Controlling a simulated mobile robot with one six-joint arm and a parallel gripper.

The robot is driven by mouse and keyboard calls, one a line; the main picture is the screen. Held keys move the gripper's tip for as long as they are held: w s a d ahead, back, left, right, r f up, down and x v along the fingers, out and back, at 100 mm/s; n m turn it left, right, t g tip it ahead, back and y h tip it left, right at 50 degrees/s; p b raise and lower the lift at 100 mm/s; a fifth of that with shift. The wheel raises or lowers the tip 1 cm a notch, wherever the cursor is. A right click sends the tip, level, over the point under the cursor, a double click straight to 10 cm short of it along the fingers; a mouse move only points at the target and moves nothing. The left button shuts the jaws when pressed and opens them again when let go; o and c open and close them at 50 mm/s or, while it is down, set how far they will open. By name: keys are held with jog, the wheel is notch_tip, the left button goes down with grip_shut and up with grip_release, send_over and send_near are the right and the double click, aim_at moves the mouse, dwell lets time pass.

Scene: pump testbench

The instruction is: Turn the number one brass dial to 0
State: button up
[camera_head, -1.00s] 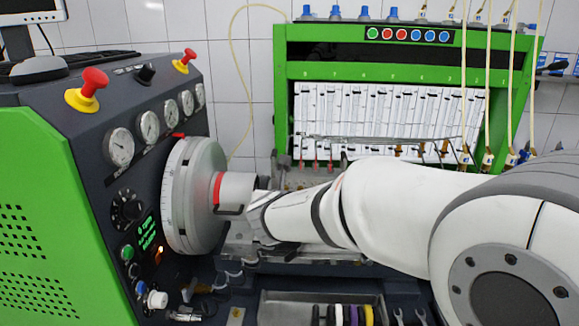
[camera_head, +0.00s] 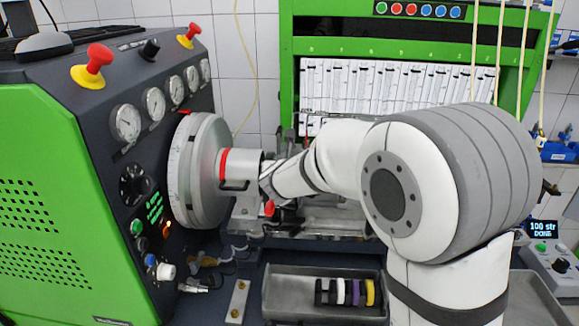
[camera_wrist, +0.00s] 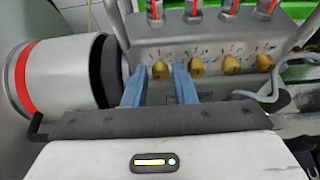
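A row of small brass dials shows in the wrist view on a pale metal block. The leftmost brass dial (camera_wrist: 160,70) appears between the two blue fingertips of my gripper (camera_wrist: 160,67). My gripper is open, with a narrow gap showing on each side of that dial. I cannot tell whether the tips are level with it or short of it. More brass dials (camera_wrist: 197,67) stand to the right. The numbers and marks above the dials are too small to read. In the head view my arm and the big drum hide the dials and my gripper.
A grey cylinder with a red band (camera_wrist: 22,75) is close on the left of my gripper. Red-marked fittings (camera_wrist: 193,10) sit above the dials. A grey cable (camera_wrist: 265,92) curves on the right. A tray with coloured rings (camera_head: 290,285) lies below my arm.

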grip_shut()
jog(key=shift+f+b, duration=0.15)
jog(key=shift+b, duration=0.6)
jog(key=m+t+y+b, duration=0.1)
jog(key=m+b, duration=0.3)
jog(key=b, duration=0.6)
jog(key=d+m+t+y+b, duration=0.1)
jog(key=m+y+b, duration=0.2)
jog(key=b, duration=0.7)
jog(key=f+m+t+y+b, duration=0.1)
jog(key=m+y+b, duration=0.1)
jog(key=m+b, duration=0.4)
jog(key=shift+d+f+y+b, duration=0.15)
jog(key=shift+y+b, duration=0.25)
jog(key=shift+b, duration=2)
